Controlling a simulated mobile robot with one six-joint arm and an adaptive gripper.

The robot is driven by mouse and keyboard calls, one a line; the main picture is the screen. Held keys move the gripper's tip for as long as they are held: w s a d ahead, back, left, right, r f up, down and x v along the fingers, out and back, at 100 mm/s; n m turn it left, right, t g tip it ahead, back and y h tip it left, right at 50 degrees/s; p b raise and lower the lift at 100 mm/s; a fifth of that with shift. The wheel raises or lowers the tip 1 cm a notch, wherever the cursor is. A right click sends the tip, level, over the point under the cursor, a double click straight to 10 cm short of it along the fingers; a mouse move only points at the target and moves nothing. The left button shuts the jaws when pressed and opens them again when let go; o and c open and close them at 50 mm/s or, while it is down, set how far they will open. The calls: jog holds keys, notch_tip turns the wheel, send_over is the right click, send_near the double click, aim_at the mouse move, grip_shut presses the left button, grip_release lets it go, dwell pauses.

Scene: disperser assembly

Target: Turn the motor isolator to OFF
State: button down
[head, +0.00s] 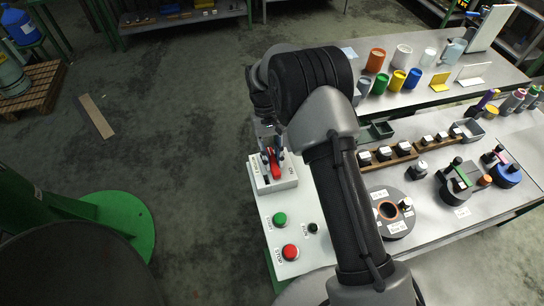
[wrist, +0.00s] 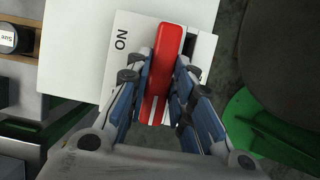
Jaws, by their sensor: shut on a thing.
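The motor isolator is a white box (head: 284,184) at the left edge of the table, with a red lever handle (head: 275,164) on top. In the wrist view the red handle (wrist: 164,68) stands between the two fingers of my gripper (wrist: 160,88). The fingers are shut on the handle from both sides. The word ON shows on the white isolator face (wrist: 122,42), left of the handle. The handle's lower end and the opposite label are partly hidden by the fingers. In the head view my gripper (head: 268,140) is partly hidden by my arm.
A green START button (head: 280,219) and a red STOP button (head: 290,252) sit on the panel in front of the isolator. Wooden racks, black parts and coloured cups (head: 376,60) fill the tables to the right. Open floor (head: 180,110) lies to the left.

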jog(key=c, duration=1.4)
grip_release()
jog(key=shift+r, duration=0.1)
jog(key=v, duration=1.1)
jog(key=shift+w+r, duration=0.25)
jog(key=shift+r, duration=0.1)
jog(key=shift+a+r, duration=0.1)
jog(key=s+d+r+m+t+y+b, duration=0.1)
jog(key=s+d+r+t+b, duration=0.1)
jog(key=s+d+r, duration=0.4)
jog(key=s+d+r+m+t+b, duration=0.15)
jog(key=s+d+r, duration=0.3)
jog(key=r, duration=0.45)
jog(key=s+d+f+t+b, duration=0.1)
jog(key=s+d+f+t, duration=0.1)
jog(key=s, duration=0.8)
jog(key=s+d+f+t+b, duration=0.2)
jog(key=s+d+f+t, duration=0.1)
jog(key=s, duration=0.7)
jog(key=shift+d+f+m, duration=0.2)
jog(key=shift+m, duration=0.25)
